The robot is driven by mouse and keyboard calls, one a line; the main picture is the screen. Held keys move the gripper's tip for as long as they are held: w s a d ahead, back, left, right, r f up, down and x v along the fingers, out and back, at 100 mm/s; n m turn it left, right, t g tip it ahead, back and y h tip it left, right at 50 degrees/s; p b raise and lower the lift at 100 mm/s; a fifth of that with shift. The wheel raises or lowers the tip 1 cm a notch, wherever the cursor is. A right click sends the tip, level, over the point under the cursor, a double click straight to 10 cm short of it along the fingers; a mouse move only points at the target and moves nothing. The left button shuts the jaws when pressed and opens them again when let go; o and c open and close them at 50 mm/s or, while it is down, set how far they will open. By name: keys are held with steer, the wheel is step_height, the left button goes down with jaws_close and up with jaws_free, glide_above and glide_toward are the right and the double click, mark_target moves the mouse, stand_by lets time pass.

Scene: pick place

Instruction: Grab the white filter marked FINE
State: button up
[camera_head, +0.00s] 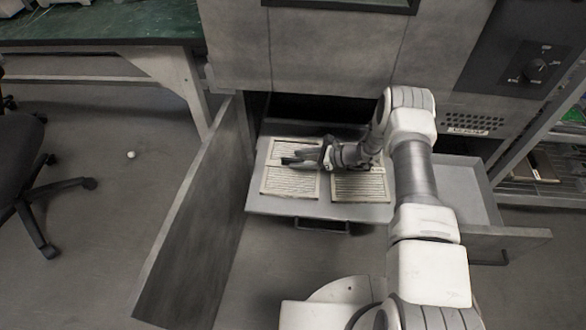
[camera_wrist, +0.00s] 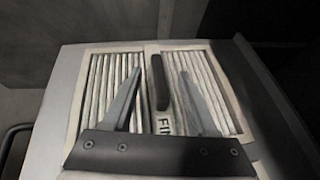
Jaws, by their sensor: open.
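A white pleated filter (camera_head: 290,184) lies flat at the left on a pulled-out grey tray (camera_head: 262,206). In the wrist view the filter (camera_wrist: 97,90) has two ribbed halves and a middle bar with a dark upright handle (camera_wrist: 157,84). The letters "FI" show on the bar; the rest is hidden by my gripper. My gripper (camera_head: 289,160) is over this filter, open and empty. In the wrist view its fingers (camera_wrist: 160,75) lie on either side of the handle, apart from it as seen; I cannot tell their height. A second pleated filter (camera_head: 360,190) lies at the right, partly under my arm.
An open door panel (camera_head: 200,220) stands left of the tray. The grey cabinet (camera_head: 330,50) rises behind it. An open drawer (camera_head: 480,195) is at the right. A green-topped table (camera_head: 100,22) and black chair (camera_head: 30,160) are farther left.

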steer(key=shift+a, duration=0.1)
steer(key=shift+c, duration=0.2)
jaws_close()
stand_by(1.2)
